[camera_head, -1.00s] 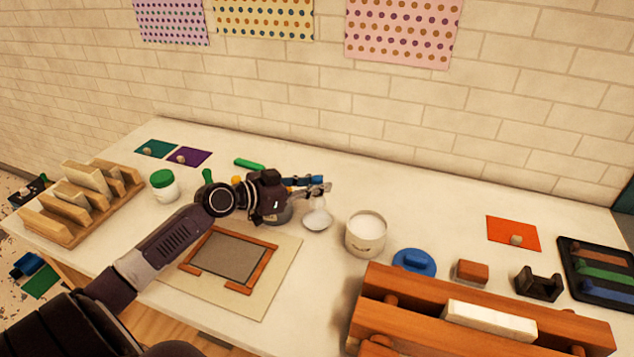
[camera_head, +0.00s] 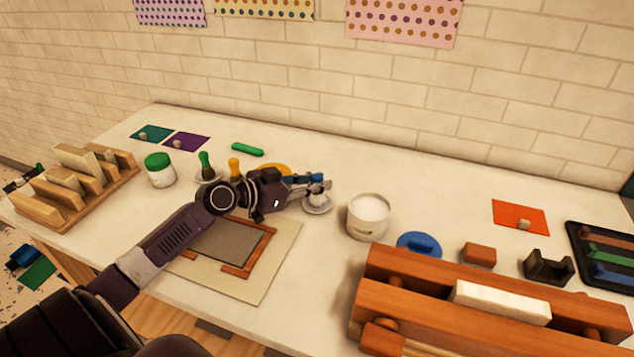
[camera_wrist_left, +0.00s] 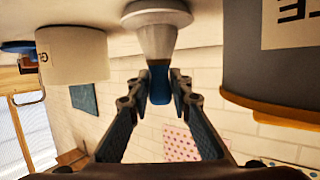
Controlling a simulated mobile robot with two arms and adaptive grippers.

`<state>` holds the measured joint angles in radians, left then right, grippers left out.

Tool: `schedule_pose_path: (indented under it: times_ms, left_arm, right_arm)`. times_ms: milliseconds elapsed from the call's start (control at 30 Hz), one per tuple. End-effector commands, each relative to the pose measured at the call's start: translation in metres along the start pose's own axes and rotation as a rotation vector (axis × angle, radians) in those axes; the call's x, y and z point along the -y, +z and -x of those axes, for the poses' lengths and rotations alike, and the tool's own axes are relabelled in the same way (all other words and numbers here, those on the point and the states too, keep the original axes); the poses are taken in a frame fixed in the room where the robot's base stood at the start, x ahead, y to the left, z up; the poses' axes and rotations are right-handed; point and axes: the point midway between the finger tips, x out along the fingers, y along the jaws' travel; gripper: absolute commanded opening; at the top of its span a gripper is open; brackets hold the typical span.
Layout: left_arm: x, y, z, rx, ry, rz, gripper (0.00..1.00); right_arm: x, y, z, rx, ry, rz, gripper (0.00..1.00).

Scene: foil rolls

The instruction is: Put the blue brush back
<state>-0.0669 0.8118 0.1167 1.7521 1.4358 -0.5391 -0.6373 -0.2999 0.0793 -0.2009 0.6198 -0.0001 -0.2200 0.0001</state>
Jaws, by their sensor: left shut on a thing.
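My left gripper (camera_head: 318,182) is shut on the blue handle (camera_wrist_left: 158,85) of the blue brush, at the middle of the table. The blue handle also shows between the fingers in the head view (camera_head: 317,178). The brush's pale, flared lower part (camera_wrist_left: 155,40) is below the fingers; the wrist picture is upside down. A small white dish (camera_head: 318,208) is directly under the brush in the head view. Whether the brush touches the dish I cannot tell. A green brush (camera_head: 204,160) and a yellow brush (camera_head: 234,167) stand upright left of my gripper. My right gripper is not in view.
A white pot (camera_head: 367,218) stands close right of the dish. A grey tub (camera_wrist_left: 270,60) with an orange lid (camera_head: 275,170) is close on the other side. A blue lid (camera_head: 419,245) and wooden press (camera_head: 400,272) are farther right; a framed screen (camera_head: 228,245) lies in front.

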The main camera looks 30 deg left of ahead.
Motion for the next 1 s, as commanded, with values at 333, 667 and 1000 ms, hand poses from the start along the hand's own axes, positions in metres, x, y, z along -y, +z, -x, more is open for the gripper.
schedule_pose_path:
  times_ms: [333, 667, 1000]
  left_arm:
    - [0.0001, 0.0008, -0.0003, 0.000, 0.000, 0.000, 0.00]
    - [0.0001, 0.0042, -0.0013, 0.000, 0.000, 0.000, 0.00]
    - [0.0001, 0.0075, -0.0024, 0.000, 0.000, 0.000, 0.00]
  right_arm:
    - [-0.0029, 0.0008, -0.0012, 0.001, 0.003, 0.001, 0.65]
    - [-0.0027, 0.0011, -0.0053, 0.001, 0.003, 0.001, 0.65]
    - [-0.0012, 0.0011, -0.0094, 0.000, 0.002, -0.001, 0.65]
